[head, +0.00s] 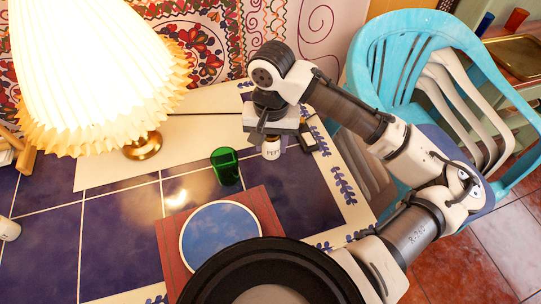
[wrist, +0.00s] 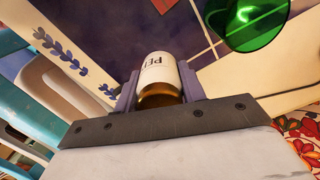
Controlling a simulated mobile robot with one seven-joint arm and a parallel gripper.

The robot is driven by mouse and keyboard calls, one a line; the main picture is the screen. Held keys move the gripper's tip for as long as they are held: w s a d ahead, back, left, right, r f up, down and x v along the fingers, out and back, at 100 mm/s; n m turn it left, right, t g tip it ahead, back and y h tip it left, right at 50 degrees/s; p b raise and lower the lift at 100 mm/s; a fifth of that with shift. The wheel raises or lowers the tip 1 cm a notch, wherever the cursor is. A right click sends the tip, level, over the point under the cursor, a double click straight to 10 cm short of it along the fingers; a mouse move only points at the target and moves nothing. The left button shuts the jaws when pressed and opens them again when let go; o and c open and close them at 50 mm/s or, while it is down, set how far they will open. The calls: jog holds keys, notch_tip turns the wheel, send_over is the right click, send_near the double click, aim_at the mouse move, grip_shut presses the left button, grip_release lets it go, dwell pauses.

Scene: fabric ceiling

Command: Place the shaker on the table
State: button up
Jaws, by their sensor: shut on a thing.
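The shaker (head: 271,151) is small, with a white label showing dark letters that begin "PE". In the wrist view the shaker (wrist: 160,72) sits between both fingers, with a brown-gold part nearest the palm. My gripper (head: 273,141) is shut on it, and the fingers (wrist: 157,88) press on its two sides. The gripper points down over the far right part of the blue-tiled table (head: 115,235), which has a cream border. I cannot tell whether the shaker's lower end touches the table.
A green glass (head: 225,167) stands left of the shaker. A blue plate (head: 218,236) lies on a red board (head: 264,212) in front. A lit lamp (head: 88,75) stands at left. A small dark object (head: 319,138) lies right of the gripper. A turquoise chair (head: 405,35) stands beyond the right edge.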

jog(key=shift+f, duration=3.2)
jog(key=shift+f, duration=0.2)
jog(key=o, duration=1)
jog(key=shift+r, duration=0.1)
jog(key=shift+o, duration=0.2)
notch_tip(320, 180, up, 12)
jog(key=shift+r, duration=0.15)
